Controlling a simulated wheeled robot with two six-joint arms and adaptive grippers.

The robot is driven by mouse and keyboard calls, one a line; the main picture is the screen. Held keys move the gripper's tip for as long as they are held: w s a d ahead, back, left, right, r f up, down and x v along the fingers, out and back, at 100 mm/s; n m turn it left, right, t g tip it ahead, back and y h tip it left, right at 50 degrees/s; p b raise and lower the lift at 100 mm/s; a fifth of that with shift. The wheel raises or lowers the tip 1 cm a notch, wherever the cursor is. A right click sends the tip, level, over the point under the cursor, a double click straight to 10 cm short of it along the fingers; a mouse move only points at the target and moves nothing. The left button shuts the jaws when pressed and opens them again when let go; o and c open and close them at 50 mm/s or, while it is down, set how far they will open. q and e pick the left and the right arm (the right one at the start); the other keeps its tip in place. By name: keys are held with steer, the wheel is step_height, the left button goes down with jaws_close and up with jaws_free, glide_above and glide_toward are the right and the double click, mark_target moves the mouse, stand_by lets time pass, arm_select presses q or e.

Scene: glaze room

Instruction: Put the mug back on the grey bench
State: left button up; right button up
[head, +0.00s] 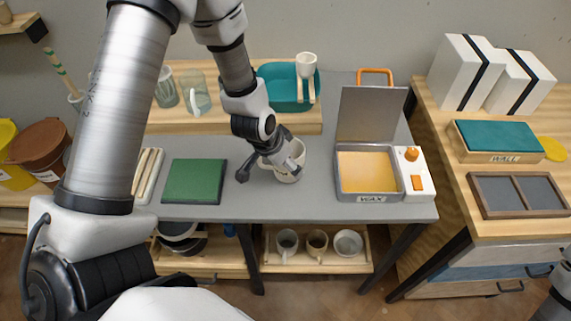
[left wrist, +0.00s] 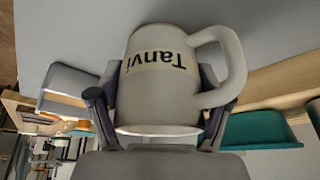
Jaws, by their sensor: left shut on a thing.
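A white mug (head: 297,160) with a handle is held over the middle of the grey bench (head: 240,211). In the left wrist view the mug (left wrist: 158,98) fills the middle, with a label reading "Tanvi" that is upside down in the picture and the handle to the right. My left gripper (head: 281,166) is shut on the mug; its dark fingers show on both sides of it in the left wrist view (left wrist: 160,105). Whether the mug's base touches the bench is hidden. My right gripper is not in view.
A green pad (head: 194,181) lies left of the mug. An open wax box (head: 368,197) stands to its right. A wooden shelf (head: 228,122) with glasses and a teal basin (head: 285,90) runs behind. Bare bench lies in front and between.

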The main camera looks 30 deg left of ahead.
arm_select(q)
steer(key=o, duration=1.5)
steer(key=shift+c, duration=0.2)
steer(key=shift+s+r, duration=0.1)
steer(key=shift+r, duration=0.4)
steer(key=p+v, duration=0.5)
steer(key=v, duration=0.6)
steer(key=shift+p, duration=0.3)
steer(key=shift+s, duration=0.1)
